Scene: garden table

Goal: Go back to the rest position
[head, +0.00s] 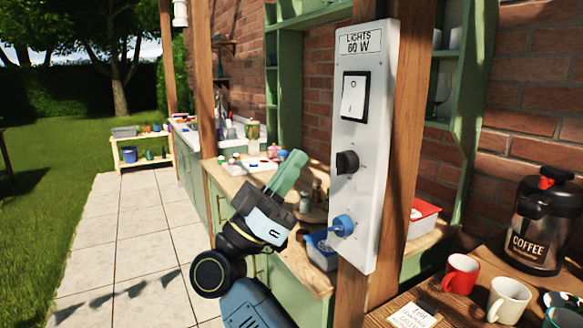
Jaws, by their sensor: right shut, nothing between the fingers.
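My right gripper (292,163) is raised in the middle of the head view, to the left of a white switch panel on a wooden post. Its greenish fingers are together and empty, pointing up and to the right. It looks clear of the panel, with a gap between the fingertips and the panel's edge. My left gripper is not in view.
The white panel (373,110) carries a rocker switch (354,97), a black knob (347,162) and a blue knob (342,226). A coffee pot (545,225), red mug (460,274) and white mug (508,300) stand at right. Paving (135,225) is clear at left.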

